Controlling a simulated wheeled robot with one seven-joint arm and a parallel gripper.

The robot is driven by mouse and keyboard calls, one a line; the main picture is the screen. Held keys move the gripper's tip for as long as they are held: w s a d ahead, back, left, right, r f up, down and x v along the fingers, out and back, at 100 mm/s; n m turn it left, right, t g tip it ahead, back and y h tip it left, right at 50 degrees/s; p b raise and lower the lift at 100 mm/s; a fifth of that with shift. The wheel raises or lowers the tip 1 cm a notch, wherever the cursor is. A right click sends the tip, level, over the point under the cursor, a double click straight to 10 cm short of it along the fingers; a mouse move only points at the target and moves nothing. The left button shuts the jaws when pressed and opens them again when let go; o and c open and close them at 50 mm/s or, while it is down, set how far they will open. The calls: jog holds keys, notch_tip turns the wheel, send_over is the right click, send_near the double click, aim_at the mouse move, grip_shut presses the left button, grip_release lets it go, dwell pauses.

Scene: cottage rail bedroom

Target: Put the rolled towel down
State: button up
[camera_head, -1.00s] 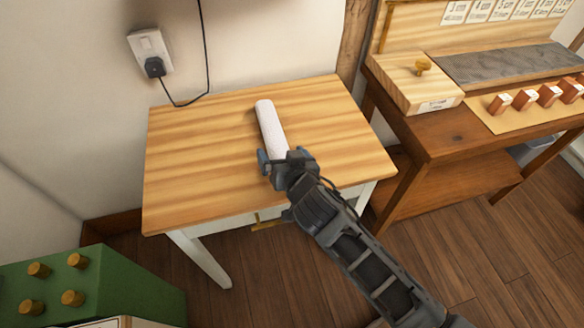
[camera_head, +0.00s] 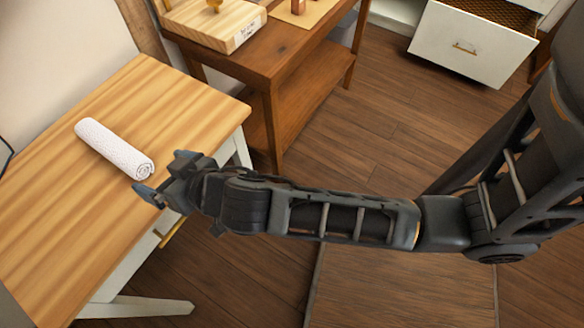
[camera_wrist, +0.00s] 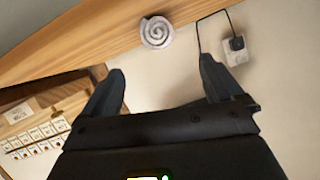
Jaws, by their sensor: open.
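The white rolled towel (camera_head: 114,148) lies on its side on the striped wooden table (camera_head: 70,215), close to the right-hand edge. Its spiral end faces my gripper, and in the wrist view this towel end (camera_wrist: 157,32) shows beyond the fingertips. My gripper (camera_head: 163,174) is open and empty, just off the near end of the towel and apart from it. In the wrist view my gripper (camera_wrist: 160,80) has its two fingers spread wide with nothing between them.
A brown workbench (camera_head: 275,60) with a pale wooden block (camera_head: 222,25) stands behind the table. An open white drawer (camera_head: 475,42) is at the upper right. The wooden floor (camera_head: 385,110) between them is clear. A wall socket (camera_wrist: 235,48) shows in the wrist view.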

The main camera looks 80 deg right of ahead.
jog(key=s+f+n+y, duration=0.1)
jog(key=s+n+y, duration=0.1)
jog(key=s, duration=0.7)
jog(key=s+r+n, duration=0.1)
jog(key=s+r, duration=0.2)
jog(key=s, duration=0.3)
jog(key=s+r+n+t, duration=0.1)
jog(key=s+r, duration=0.3)
jog(key=s, duration=0.3)
jog(key=s+r+n, duration=0.1)
jog(key=s+r, duration=0.3)
jog(key=s, duration=0.3)
jog(key=shift+s+r+y, duration=0.25)
jog(key=shift+y, duration=0.15)
